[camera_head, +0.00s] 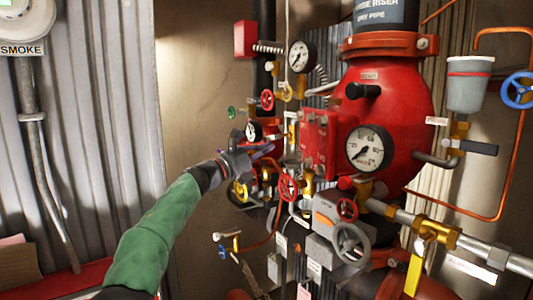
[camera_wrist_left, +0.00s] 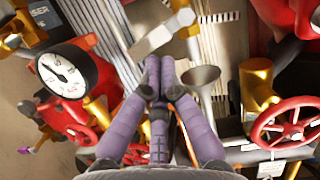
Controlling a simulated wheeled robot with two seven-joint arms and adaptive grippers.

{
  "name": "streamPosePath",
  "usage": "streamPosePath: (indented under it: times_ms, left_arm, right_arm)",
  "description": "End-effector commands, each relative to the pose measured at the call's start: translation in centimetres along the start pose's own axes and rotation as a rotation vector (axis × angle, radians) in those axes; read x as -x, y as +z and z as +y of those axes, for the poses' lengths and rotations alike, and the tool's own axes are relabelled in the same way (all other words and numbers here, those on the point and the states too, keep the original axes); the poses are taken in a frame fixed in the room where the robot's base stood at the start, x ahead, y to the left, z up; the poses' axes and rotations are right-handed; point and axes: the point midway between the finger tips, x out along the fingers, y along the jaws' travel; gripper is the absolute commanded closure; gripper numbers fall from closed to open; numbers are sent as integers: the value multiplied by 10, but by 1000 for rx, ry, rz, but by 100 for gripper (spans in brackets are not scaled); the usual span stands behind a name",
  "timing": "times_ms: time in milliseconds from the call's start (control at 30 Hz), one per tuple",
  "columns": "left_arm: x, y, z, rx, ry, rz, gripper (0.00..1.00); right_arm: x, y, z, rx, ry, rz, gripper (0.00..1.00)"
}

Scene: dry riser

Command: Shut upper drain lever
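My left gripper (camera_head: 264,150) reaches in from the left to the red pipework, in front of the small valves left of the big red valve body. In the left wrist view its purple fingers (camera_wrist_left: 159,75) are together at the tips, with nothing visible between them. Just beyond the tips there is a pale flat lever (camera_wrist_left: 160,36) on a brass valve (camera_wrist_left: 182,12); it is apart from the fingers in the picture. This may be the upper drain lever, but no label confirms it. The pale lever also seems to show in the head view (camera_head: 292,132). My right gripper is not in view.
The large red valve body (camera_head: 408,95) fills the right side, with a gauge (camera_head: 369,148) on it. Another gauge (camera_wrist_left: 62,71) and a red handwheel (camera_wrist_left: 283,128) flank the fingers. A yellow lever (camera_head: 417,265) stands lower right.

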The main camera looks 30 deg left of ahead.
Motion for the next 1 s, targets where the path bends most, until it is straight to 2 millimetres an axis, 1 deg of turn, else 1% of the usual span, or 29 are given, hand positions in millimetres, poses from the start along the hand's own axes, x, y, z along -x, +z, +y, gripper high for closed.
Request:
streamPosePath:
  times_ms: [400, 1000]
  left_arm:
    - [-1, 5, 3, -105, -26, -2, 100]
    - [-1, 8, 5, -156, -39, -2, 100]
  right_arm:
    - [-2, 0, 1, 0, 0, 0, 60]
    - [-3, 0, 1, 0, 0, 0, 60]
